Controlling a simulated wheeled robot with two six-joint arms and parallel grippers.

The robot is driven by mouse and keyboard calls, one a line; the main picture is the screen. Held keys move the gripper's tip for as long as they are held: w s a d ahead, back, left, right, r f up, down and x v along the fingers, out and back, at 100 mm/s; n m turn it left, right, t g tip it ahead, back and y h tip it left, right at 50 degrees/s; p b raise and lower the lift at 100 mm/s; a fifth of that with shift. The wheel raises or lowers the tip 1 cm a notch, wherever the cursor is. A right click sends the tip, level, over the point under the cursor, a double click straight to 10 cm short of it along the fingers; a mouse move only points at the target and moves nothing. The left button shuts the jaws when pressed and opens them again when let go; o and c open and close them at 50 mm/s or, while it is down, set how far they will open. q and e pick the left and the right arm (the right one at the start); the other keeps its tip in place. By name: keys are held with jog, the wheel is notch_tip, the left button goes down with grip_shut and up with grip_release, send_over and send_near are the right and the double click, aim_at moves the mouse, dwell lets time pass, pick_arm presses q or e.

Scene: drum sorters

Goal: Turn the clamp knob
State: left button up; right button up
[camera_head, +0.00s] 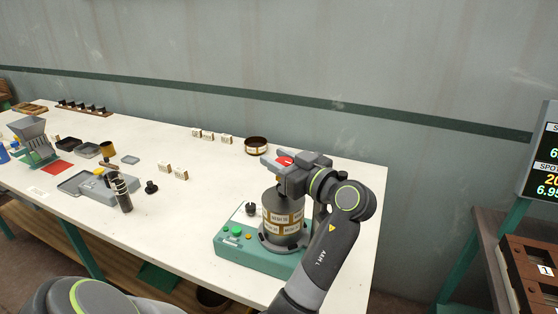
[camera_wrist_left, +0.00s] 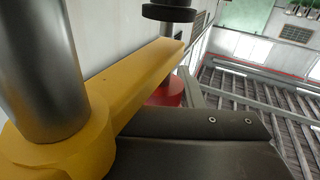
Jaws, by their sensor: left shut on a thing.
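My left gripper (camera_head: 279,166) is above the drum sorter and points left across its top. A small red part (camera_head: 285,160), which looks like the clamp knob, shows at its jaws. The jaws are shut on it, though the grip itself is mostly hidden. The drum (camera_head: 283,217), grey with tan labels, stands upright on a green base (camera_head: 245,250). In the left wrist view, the red knob (camera_wrist_left: 170,92) shows partly behind a yellow clamp arm (camera_wrist_left: 125,85) and a dark gripper part (camera_wrist_left: 200,140). My right gripper is not in view.
Green and amber buttons and a small black knob (camera_head: 251,209) are on the base. A round dark-rimmed dish (camera_head: 256,146) stands behind the drum. Small boxes, trays and a dark cylinder (camera_head: 121,193) lie to the left. The white table (camera_head: 185,225) is clear in front of them.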

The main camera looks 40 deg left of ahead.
aim_at(279, 158)
pick_arm(q)
jog(key=o, duration=1)
notch_tip(279, 158, up, 10)
jog(key=shift+b, duration=0.65)
